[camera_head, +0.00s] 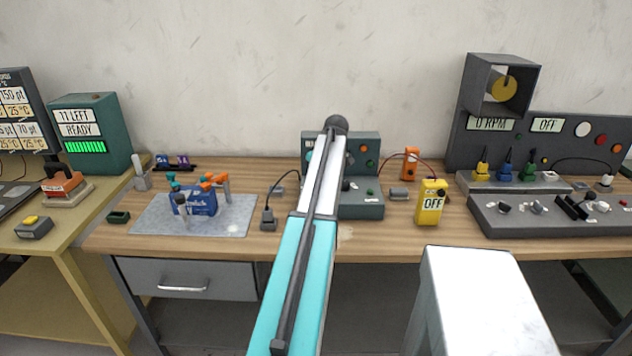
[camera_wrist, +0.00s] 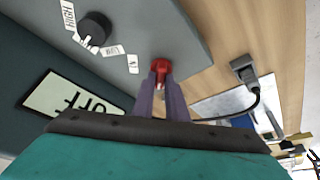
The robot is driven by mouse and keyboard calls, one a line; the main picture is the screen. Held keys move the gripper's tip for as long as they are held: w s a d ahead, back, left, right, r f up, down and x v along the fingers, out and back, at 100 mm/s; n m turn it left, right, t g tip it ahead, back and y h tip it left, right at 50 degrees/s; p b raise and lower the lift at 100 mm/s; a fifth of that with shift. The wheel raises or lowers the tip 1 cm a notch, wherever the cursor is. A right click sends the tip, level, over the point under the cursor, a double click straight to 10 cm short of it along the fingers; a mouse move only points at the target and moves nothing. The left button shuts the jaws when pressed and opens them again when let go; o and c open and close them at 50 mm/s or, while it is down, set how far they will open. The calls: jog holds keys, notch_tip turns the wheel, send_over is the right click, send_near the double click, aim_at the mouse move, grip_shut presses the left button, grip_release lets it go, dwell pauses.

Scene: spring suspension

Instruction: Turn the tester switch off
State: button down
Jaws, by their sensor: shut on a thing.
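The tester (camera_head: 367,197) is a grey-green box on the wooden bench, partly hidden behind my arm in the head view. In the wrist view its grey panel (camera_wrist: 180,25) fills the upper left, with a display (camera_wrist: 70,97) seen upside down that reads OFF, partly covered by my gripper's body. A red switch (camera_wrist: 161,66) stands on the panel near its edge. My gripper (camera_wrist: 160,85) has its purple fingers shut on this red switch. The gripper's fingers are hidden in the head view.
A black knob (camera_wrist: 94,29) with white labels sits on the panel beside the switch. A black plug (camera_head: 268,216) with a cable stands left of the tester. A yellow meter (camera_head: 431,203) stands to the right. A blue battery (camera_head: 200,203) sits on a grey mat (camera_head: 150,220).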

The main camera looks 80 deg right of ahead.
jog(key=shift+n, duration=0.5)
jog(key=c, duration=1.8)
grip_release()
jog(key=shift+o, duration=0.2)
jog(key=b+v, duration=0.3)
jog(key=v, duration=1)
jog(key=shift+s+r, duration=0.2)
jog(key=shift+r, duration=0.15)
